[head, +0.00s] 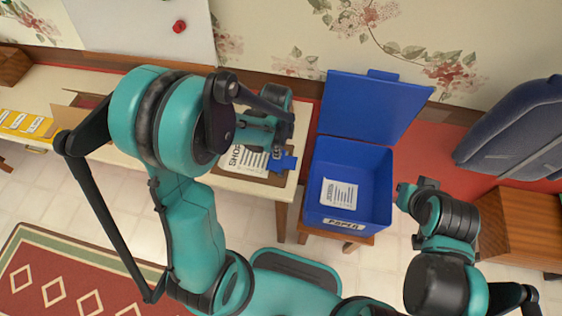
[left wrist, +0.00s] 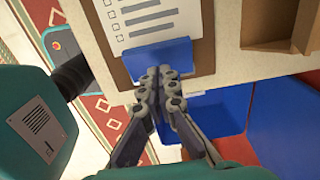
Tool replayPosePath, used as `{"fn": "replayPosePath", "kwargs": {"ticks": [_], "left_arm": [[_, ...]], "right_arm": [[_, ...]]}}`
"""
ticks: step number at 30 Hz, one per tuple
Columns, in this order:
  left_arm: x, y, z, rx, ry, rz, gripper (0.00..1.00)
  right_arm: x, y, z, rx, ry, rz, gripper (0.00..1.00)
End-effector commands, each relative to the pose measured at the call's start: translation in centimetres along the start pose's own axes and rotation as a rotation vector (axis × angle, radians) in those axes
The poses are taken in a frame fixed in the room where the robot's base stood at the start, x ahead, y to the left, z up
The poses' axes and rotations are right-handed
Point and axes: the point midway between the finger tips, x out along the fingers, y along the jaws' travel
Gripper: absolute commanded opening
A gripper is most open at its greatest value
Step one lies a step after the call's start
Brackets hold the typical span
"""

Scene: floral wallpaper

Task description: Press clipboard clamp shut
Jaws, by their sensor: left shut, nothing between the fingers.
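The clipboard lies on the light table, with a printed sheet (head: 245,160) on its brown board; its blue clamp (head: 287,162) is at the right end, by the table's edge. In the left wrist view the clamp (left wrist: 155,57) is a wide blue plate across the board (left wrist: 203,50), beside the sheet (left wrist: 148,18). My left gripper (left wrist: 155,77) is shut and empty, its fingertips overlapping the clamp's near edge; I cannot tell whether they touch. In the head view my left arm covers part of the clipboard. My right gripper (head: 408,192) is right of the blue bin, its fingers unclear.
An open blue bin (head: 377,190) labelled paper, with a sheet inside, stands right of the table (head: 225,184). Its lid (head: 372,105) is raised. A cardboard box (head: 70,113) is on the left. A dark blue suitcase (head: 515,130) is at the right.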

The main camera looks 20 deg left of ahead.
Motion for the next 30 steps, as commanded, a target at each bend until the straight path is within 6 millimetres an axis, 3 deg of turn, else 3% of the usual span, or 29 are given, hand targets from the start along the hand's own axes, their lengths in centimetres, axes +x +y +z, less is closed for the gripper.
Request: {"fn": "replayPosePath", "kwargs": {"ticks": [30], "left_arm": [[1.6,0.0,0.0,0.000,0.000,0.000,0.00]], "right_arm": [[1.2,0.0,0.8,0.000,0.000,0.000,0.00]]}}
